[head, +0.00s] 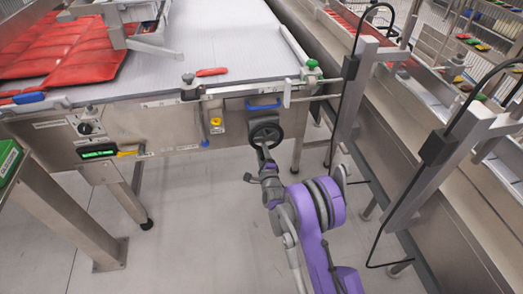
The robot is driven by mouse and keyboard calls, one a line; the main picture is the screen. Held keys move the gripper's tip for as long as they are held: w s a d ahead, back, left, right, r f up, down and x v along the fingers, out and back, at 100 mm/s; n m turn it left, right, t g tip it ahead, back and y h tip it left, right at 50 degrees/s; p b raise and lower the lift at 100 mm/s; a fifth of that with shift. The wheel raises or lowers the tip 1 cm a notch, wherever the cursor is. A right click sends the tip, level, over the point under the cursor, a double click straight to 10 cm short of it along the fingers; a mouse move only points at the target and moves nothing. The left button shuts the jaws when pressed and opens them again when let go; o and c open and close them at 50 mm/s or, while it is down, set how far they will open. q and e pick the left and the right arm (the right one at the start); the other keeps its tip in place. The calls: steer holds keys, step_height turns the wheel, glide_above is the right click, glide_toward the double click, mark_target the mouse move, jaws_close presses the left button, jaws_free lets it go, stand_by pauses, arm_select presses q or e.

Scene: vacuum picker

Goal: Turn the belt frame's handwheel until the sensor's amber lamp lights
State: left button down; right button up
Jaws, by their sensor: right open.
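The black handwheel (266,132) is on the front of the steel belt frame (170,130), below the belt's right corner. My right gripper (263,150) is at the wheel's lower rim, at the end of my purple arm. It is open; I cannot tell whether its fingers touch the rim or stand around it. A dark sensor body (346,98) stands on a steel post to the right of the wheel. No lit amber lamp can be made out on it. My left gripper is not in view.
The white belt (225,45) carries red packs (60,50) at the left and a red-handled tool (211,72). A green display (98,153) and a black knob sit on the frame. Steel posts and a hanging cable stand close right of my arm. The floor left of it is clear.

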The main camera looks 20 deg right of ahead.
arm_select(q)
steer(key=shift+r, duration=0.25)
arm_select(e)
steer(key=v, duration=1)
steer(key=shift+s, duration=0.3)
